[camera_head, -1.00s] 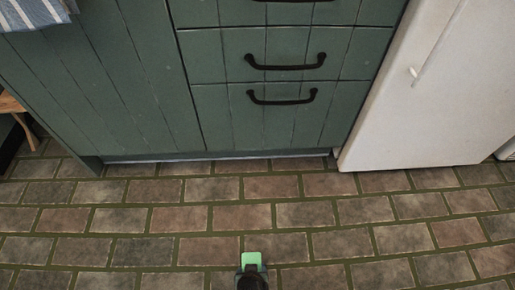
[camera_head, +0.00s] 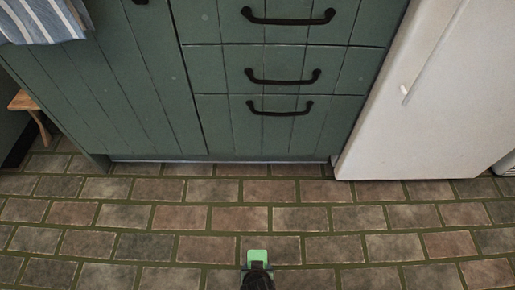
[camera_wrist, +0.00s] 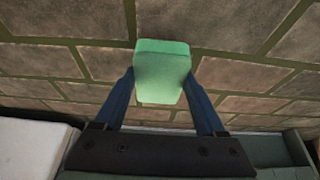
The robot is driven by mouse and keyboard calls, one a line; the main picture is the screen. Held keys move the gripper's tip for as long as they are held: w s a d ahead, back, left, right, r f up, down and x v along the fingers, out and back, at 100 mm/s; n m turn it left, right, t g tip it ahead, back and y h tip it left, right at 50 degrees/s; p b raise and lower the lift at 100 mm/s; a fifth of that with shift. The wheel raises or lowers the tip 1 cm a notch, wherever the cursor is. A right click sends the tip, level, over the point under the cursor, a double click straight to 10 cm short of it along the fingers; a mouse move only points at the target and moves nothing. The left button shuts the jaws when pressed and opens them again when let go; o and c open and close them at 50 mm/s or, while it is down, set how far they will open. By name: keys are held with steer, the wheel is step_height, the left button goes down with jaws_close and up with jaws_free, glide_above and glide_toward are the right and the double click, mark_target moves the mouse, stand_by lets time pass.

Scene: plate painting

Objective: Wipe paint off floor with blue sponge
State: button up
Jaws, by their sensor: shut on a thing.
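A sponge (camera_head: 257,255) shows at the bottom middle of the head view. It looks light green there, not blue. In the wrist view the sponge (camera_wrist: 163,68) is a pale green block held between the two blue fingers of my gripper (camera_wrist: 163,85). My gripper (camera_head: 257,267) is shut on it, over the brick floor (camera_head: 180,248). I cannot tell whether the sponge touches the floor. No paint can be made out on the floor in view.
A green cabinet (camera_head: 150,90) with drawers and black handles stands ahead. A white fridge (camera_head: 390,110) stands to its right. A wooden stool (camera_head: 25,102) is at the left edge, and a striped cloth (camera_head: 40,20) hangs at top left. The brick floor before the cabinet is clear.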

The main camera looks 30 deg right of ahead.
steer(key=shift+r+p, duration=1.3)
steer(key=shift+r, duration=0.4)
